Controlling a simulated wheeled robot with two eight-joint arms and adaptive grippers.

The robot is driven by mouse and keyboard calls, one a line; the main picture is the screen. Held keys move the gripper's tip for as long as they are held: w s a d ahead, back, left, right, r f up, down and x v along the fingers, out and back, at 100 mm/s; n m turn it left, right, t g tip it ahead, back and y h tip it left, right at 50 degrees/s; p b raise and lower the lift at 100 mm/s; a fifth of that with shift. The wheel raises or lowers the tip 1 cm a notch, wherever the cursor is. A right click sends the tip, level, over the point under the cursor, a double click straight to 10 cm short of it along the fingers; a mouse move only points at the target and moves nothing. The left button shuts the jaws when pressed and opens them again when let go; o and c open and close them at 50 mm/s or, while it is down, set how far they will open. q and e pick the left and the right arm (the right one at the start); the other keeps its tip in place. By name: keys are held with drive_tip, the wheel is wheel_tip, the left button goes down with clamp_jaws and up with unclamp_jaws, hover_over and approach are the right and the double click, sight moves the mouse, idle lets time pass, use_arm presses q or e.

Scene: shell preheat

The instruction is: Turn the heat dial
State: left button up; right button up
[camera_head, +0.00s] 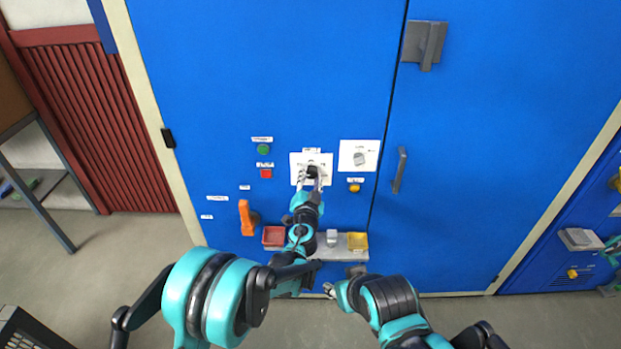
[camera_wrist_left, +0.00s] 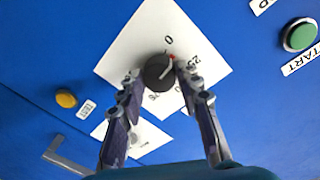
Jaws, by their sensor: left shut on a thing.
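The heat dial (camera_head: 312,171) is a round black knob on a white square plate on the blue cabinet front. In the left wrist view the dial (camera_wrist_left: 157,73) shows a red pointer mark, with the printed figures 0, 25 and 75 around it. My left gripper (camera_head: 310,179) is at the plate, its two fingers on either side of the knob and shut on it. In the left wrist view its fingertips (camera_wrist_left: 160,75) flank the knob. My right gripper (camera_head: 329,289) is low, near the cabinet's bottom edge, away from the dial; its fingers are too small to read.
A second white plate with a grey selector (camera_head: 359,158) is right of the dial, above a yellow button (camera_head: 354,187). Green (camera_head: 263,149) and red (camera_head: 265,173) buttons are left.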

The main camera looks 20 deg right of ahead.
use_arm(q)
drive_tip(key=shift+w+n, duration=0.1)
drive_tip(key=shift+n, duration=2.1)
drive_tip(key=o, duration=1.2)
drive_tip(key=shift+c, duration=0.2)
drive_tip(key=v, duration=1.2)
drive_tip(key=shift+f, duration=0.15)
